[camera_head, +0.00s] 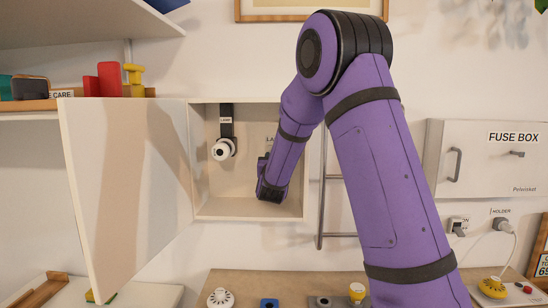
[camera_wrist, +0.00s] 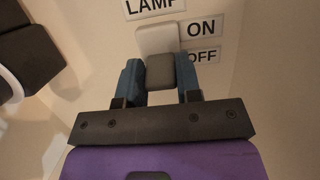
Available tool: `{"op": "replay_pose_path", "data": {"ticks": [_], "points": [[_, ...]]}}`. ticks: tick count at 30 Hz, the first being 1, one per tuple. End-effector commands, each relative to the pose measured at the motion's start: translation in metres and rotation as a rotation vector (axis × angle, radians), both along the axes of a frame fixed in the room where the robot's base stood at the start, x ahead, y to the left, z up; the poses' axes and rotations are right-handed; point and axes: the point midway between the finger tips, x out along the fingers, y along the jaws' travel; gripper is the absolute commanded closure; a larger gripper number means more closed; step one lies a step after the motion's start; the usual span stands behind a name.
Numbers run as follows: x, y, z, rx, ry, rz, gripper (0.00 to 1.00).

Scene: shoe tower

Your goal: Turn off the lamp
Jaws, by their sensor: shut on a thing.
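In the wrist view a lamp switch with a dark grey lever (camera_wrist: 160,72) and a white plate (camera_wrist: 157,39) sits under a LAMP label (camera_wrist: 154,6). An ON label (camera_wrist: 201,27) and, below it, an OFF label (camera_wrist: 203,57) are to its right. My gripper (camera_wrist: 161,76) has its two blue fingers on either side of the grey lever and is shut on it. In the head view my arm reaches into an open wall cabinet (camera_head: 212,208). My wrist (camera_head: 270,190) is at its right side, and the switch is hidden there behind my arm.
The cabinet door (camera_head: 125,190) stands open to the left. Inside, a white round fitting (camera_head: 222,150) hangs on a black mount. A vertical metal rail (camera_head: 322,190) and a fuse box (camera_head: 485,165) are to the right. A counter (camera_head: 250,283) with small objects lies below.

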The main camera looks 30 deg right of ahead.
Motion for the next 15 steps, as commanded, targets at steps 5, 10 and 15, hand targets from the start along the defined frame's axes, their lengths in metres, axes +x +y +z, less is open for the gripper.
{"op": "replay_pose_path", "data": {"ticks": [5,10,15], "points": [[0.0015,0.0007,-0.0074,-0.059,-0.085,0.002,0.92],[0.002,-0.0002,-0.0097,-0.096,-0.14,0.002,0.92],[0.0022,-0.0004,-0.0101,-0.116,-0.17,0.001,0.92]]}}
